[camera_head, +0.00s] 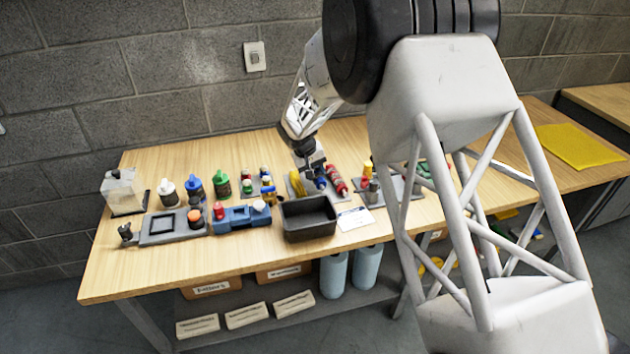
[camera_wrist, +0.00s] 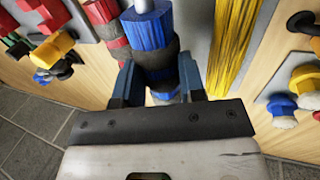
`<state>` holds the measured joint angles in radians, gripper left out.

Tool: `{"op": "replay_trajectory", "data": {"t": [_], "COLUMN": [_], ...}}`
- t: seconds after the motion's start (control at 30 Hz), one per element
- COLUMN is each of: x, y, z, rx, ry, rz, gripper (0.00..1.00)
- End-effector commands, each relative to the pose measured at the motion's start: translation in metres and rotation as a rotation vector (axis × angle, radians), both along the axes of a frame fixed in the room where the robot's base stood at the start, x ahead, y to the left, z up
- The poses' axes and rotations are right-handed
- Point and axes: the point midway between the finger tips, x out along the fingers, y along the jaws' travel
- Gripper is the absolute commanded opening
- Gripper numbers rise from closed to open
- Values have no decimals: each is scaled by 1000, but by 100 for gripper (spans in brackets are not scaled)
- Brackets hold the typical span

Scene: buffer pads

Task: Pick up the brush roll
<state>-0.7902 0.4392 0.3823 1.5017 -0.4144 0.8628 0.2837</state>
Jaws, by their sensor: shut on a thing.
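The brush roll, a blue cylinder with dark grey bands and a pale end shaft, shows in the wrist view (camera_wrist: 148,30) between the two fingers. My gripper (camera_wrist: 158,80) is shut on it, one finger on each side. In the head view my gripper (camera_head: 312,170) is low over the back middle of the table, and the blue of the roll (camera_head: 321,184) shows just below it. A similar red roll with dark bands (camera_wrist: 108,28) lies just left of it in the wrist view; it also shows in the head view (camera_head: 336,180). I cannot tell whether the held roll still touches the grey pad (camera_wrist: 193,22).
Yellow bristles (camera_wrist: 232,50) lie close right of my gripper in the wrist view. In the head view, a black bin (camera_head: 308,232) stands in front, with a blue holder (camera_head: 240,219) left of it and a white card (camera_head: 356,219) right.

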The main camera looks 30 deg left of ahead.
Motion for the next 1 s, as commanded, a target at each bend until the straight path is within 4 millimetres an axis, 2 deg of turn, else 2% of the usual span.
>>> {"op": "replay_trajectory", "data": {"t": [0.17, 0.5, 0.93, 0.97, 1.0], "x": [0, 0, 0, 0, 0], "y": [0, 0, 0, 0, 0], "z": [-7, -37, -40, -40, -40], "rx": [-1, 0, 0, 0, 0], "ry": [1, 0, 0, 0, 0], "rz": [0, 1, 0, 0, 0], "gripper": [0, 0, 0, 38, 44]}}
